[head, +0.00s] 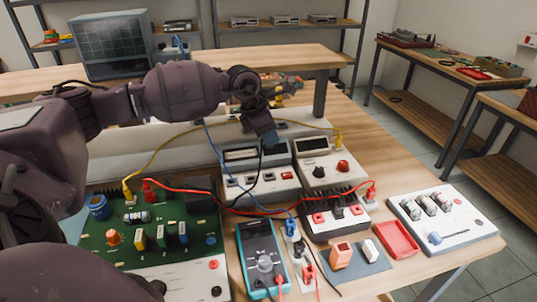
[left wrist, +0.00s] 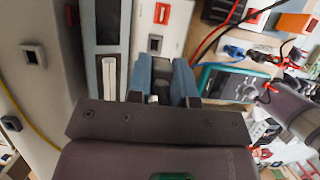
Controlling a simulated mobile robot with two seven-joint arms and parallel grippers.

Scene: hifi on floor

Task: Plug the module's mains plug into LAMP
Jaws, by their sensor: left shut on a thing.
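My left gripper (head: 264,134) is above the back row of instruments, pointing down. In the left wrist view its two blue fingers (left wrist: 163,75) are shut on a small pale and dark thing (left wrist: 160,90), which appears to be the mains plug and is mostly hidden. A black cable (head: 259,165) hangs below the gripper. Beneath it is a pale panel (head: 262,182) with red switches and dark sockets; one socket (left wrist: 155,44) shows ahead of the fingertips, apart from them. I cannot read the LAMP label. My right gripper is not in view.
A green circuit board (head: 180,262), a teal multimeter (head: 263,258), a black terminal unit (head: 333,222) and a white dial box (head: 443,217) crowd the front. Red, blue and yellow leads cross between them. A bare table strip (head: 385,165) lies at the right.

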